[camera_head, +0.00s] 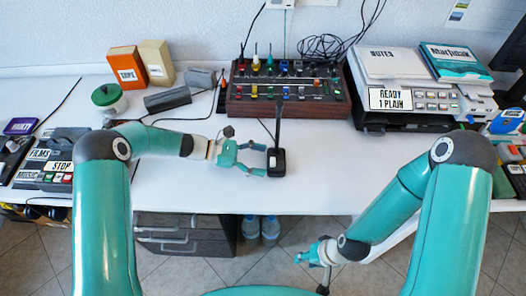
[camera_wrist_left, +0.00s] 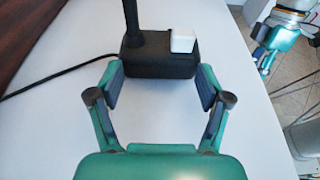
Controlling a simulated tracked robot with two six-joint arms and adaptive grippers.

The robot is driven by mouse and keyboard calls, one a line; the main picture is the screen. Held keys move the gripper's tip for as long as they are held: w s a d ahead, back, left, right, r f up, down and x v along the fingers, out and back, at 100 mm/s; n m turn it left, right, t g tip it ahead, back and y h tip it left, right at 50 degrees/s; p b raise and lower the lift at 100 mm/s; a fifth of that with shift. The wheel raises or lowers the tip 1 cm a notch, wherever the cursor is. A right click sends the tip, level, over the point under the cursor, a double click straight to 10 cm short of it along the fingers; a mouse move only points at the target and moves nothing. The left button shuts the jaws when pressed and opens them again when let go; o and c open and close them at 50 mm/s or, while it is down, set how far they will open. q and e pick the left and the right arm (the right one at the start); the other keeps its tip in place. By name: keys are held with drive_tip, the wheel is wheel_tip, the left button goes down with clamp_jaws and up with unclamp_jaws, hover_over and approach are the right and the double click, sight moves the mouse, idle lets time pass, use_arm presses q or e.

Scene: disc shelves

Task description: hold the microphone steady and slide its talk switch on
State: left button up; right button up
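The microphone (camera_head: 278,130) stands upright on the table, a dark stem on a black block base. The base also shows in the left wrist view (camera_wrist_left: 160,62), with a white switch (camera_wrist_left: 182,40) on its top, right of the stem. My left gripper (camera_head: 262,160) is open at the near end of the base. In the left wrist view its fingertips (camera_wrist_left: 160,80) flank the base's near corners; I cannot tell whether they touch it. My right gripper (camera_head: 308,258) is low in front of the table, away from the microphone; its opening is unclear.
A mixer (camera_head: 289,110) stands behind the microphone. A cable (camera_wrist_left: 60,80) runs left from its base.

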use_arm(q)
clamp_jaws()
drive_tip(key=c, duration=1.3)
unclamp_jaws()
drive_tip(key=shift+c, duration=0.2)
drive_tip(key=o, duration=1.5)
